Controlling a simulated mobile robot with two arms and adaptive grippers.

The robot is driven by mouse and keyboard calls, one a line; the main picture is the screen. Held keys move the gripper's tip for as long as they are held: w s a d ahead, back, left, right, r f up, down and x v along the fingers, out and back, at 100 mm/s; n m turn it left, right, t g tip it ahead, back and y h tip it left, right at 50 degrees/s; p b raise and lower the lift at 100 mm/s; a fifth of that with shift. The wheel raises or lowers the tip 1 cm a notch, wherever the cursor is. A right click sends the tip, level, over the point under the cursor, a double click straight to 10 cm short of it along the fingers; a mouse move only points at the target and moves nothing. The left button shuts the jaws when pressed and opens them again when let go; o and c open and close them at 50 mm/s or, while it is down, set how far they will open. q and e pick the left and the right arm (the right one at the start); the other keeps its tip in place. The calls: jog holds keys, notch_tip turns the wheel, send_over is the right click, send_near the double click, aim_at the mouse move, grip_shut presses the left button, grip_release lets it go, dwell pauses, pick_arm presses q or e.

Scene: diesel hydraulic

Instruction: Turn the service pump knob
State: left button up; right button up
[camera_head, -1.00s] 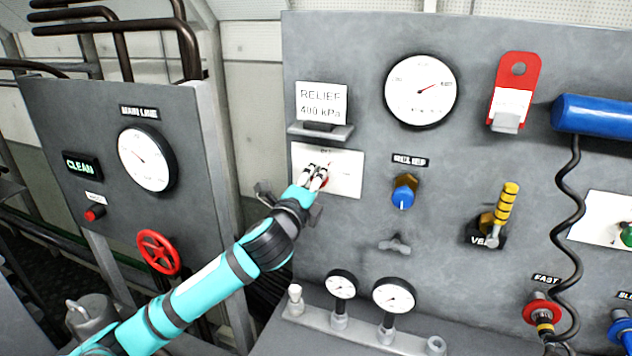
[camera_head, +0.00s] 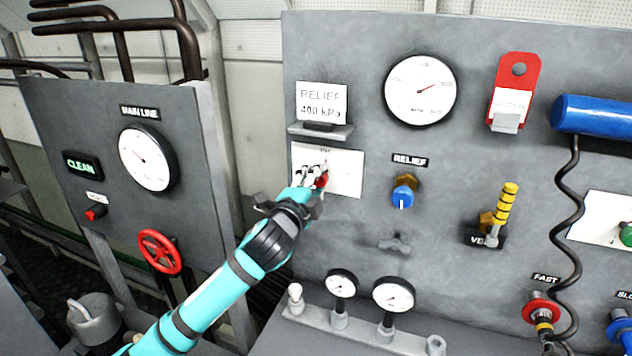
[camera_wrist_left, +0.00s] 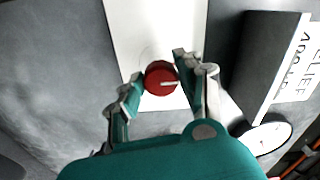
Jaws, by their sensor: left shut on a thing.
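The service pump knob is a red round knob on a white plate (camera_head: 345,173) at the left of the grey panel. In the head view the knob (camera_head: 321,181) is partly hidden by my left gripper (camera_head: 311,176). In the left wrist view the knob (camera_wrist_left: 161,78) sits between the two fingers of my left gripper (camera_wrist_left: 158,76), with its white pointer line toward the right of the picture. The left gripper is shut on it. My right gripper is not in view.
A shelf (camera_head: 320,132) with a relief card (camera_head: 321,102) juts out just above the plate. A blue relief knob (camera_head: 403,195) and a grey wing handle (camera_head: 394,244) are to the right. Small gauges (camera_head: 341,284) stand below.

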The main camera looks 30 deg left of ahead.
pick_arm(q)
jog(key=o, duration=1.1)
jog(key=shift+o, duration=0.2)
jog(key=shift+s, duration=0.15)
jog(key=v, duration=1.1)
jog(key=shift+s, duration=0.35)
jog(key=shift+f, duration=0.15)
